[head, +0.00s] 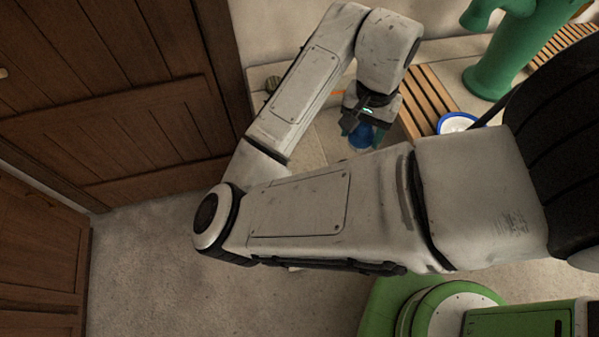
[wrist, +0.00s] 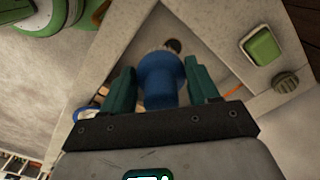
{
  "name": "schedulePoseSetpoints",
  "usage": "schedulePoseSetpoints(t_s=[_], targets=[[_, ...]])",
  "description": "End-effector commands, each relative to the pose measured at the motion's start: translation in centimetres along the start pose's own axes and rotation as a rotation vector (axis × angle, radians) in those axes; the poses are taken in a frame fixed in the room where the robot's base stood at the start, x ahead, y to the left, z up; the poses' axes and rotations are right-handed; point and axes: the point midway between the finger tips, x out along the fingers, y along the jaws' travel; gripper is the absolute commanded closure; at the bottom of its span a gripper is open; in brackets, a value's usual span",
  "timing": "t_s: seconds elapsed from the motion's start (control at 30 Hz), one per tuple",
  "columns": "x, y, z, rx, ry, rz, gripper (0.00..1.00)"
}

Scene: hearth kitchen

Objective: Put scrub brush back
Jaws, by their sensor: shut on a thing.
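The scrub brush (wrist: 160,78) is a round blue piece with a pale edge at its far end, seen between my fingers in the wrist view. It also shows as a small blue shape (head: 361,138) under my gripper in the head view, partly hidden by my arm. My gripper (wrist: 161,85) has teal fingers, one on each side of the brush, and is shut on it. The brush is over the pale stone sink basin, with a dark round drain hole (wrist: 173,45) behind it in the picture. I cannot tell its height above the basin.
A green sponge (wrist: 263,47) and a dark ribbed knob-like thing (wrist: 286,82) sit on the pale ledge. A slatted wooden rack (head: 427,98) and a blue-rimmed white dish (head: 457,122) stand right of my gripper. A green pump (head: 500,58) rises behind them. Wooden doors are at left.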

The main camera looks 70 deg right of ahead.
Motion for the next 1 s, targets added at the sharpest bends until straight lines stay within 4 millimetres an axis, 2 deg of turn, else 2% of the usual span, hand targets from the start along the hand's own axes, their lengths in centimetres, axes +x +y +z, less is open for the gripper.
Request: schedulePoseSetpoints(t_s=[0.1, 0.23, 0.63, 0.8, 1.0], targets=[[-0.2, 1.4, 1.1, 0.064, 0.001, -0.001, 0.73], [0.2, 0.9, 1.8, 0.079, 0.002, 0.001, 0.73], [4.1, -7.2, 4.5, 0.071, 0.004, 0.004, 0.73], [7.2, -9.3, 5.1, 0.074, 0.005, 0.003, 0.73], [8.5, -10.6, 5.5, 0.082, 0.003, 0.000, 0.73]])
